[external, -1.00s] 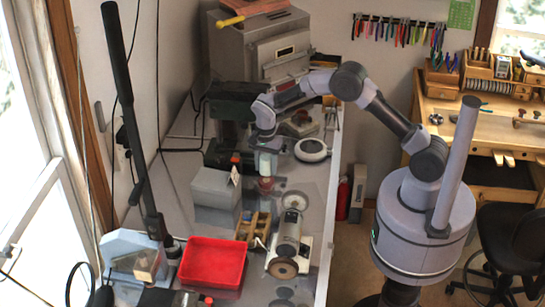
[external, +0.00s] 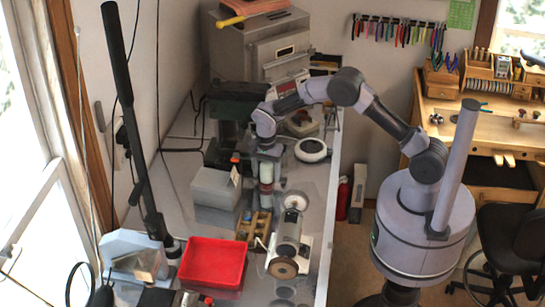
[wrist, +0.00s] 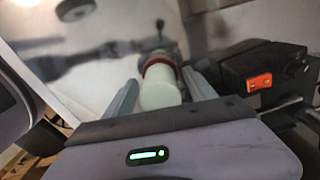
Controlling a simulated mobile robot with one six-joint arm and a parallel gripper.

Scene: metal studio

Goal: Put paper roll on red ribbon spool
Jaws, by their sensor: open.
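The pale paper roll (external: 266,171) stands upright under my gripper (external: 267,161) in the external view. The red ribbon spool (external: 266,187) is directly below it, and the two appear to touch. In the wrist view the paper roll (wrist: 160,88) lies between the two fingers of my gripper (wrist: 160,78), with a visible gap on each side. The jaws are open around it. The red rim of the spool (wrist: 158,60) shows just past the roll's far end. Most of the spool is hidden by the roll in the wrist view.
A grey box (external: 214,190) stands close on the left. A small motor machine (external: 289,240) and a wooden block (external: 254,227) are in front. A red tray (external: 213,262) lies further forward. A black device with an orange-red part (wrist: 260,80) is beside the right finger.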

